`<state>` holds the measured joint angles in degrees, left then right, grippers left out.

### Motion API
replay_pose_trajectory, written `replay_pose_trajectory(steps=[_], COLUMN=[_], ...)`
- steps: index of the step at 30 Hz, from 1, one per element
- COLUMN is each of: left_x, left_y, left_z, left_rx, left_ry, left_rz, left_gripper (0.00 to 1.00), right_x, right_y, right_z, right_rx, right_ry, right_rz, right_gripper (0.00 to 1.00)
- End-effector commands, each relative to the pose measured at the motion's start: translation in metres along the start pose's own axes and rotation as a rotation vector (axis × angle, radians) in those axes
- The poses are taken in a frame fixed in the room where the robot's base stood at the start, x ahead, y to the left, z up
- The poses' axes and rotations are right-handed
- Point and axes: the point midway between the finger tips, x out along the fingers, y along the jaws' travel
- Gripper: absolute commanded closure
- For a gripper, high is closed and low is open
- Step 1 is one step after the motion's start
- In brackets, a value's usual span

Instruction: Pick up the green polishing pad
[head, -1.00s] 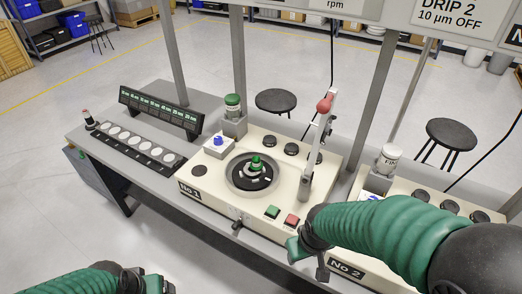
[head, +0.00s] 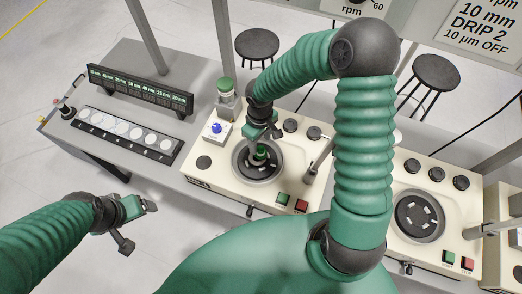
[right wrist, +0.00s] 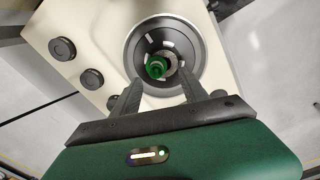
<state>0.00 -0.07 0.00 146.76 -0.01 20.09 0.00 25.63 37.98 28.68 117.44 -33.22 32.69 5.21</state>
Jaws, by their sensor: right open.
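The green polishing pad (head: 260,152) is a small green knobbed piece near the centre of the dark round plate (head: 240,168) on the left machine. It also shows in the right wrist view (right wrist: 156,67), seen from above within the plate's ring. My right gripper (head: 256,139) reaches over the plate, just above and beside the pad in the head view. In the right wrist view its two fingers (right wrist: 160,82) are apart, with the pad beyond and between them and nothing held. My left gripper (head: 148,206) hangs over the floor in front of the bench, its jaw opening unclear.
A lever arm (head: 318,160) is at right of the plate. A tray of white discs (head: 125,135) lies left. A second machine (head: 420,212) stands right.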

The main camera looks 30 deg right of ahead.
Motion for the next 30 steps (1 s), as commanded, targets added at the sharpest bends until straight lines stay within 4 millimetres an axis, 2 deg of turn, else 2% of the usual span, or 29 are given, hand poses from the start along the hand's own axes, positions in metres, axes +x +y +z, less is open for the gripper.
replay_pose_trajectory(steps=[2,8,11,15,22,30], left_x=[-0.001,-0.006,-0.015,-0.015,-0.014,-0.014], left_y=[0.000,0.000,0.000,0.000,0.000,0.000], left_z=[-0.001,-0.002,-0.004,-0.004,-0.004,-0.004], left_rx=[0.000,0.000,0.000,0.000,0.000,0.000], left_ry=[0.001,0.001,0.001,0.001,0.001,0.001], left_rz=[0.000,0.000,0.000,0.000,0.000,0.000], left_gripper=[0.21,0.21,0.21,0.21,0.21,0.21], right_x=[0.016,0.036,0.053,0.074,0.079,0.078], right_y=[0.000,0.002,0.003,0.004,0.005,0.005], right_z=[0.000,0.003,0.008,0.007,0.005,0.006], right_rx=[0.000,0.002,0.000,0.000,0.002,0.002], right_ry=[-0.002,-0.002,-0.001,0.001,0.001,0.002], right_rz=[-0.003,-0.002,-0.003,0.000,0.001,0.001], right_gripper=[0.48,0.48,0.48,0.48,0.48,0.84])
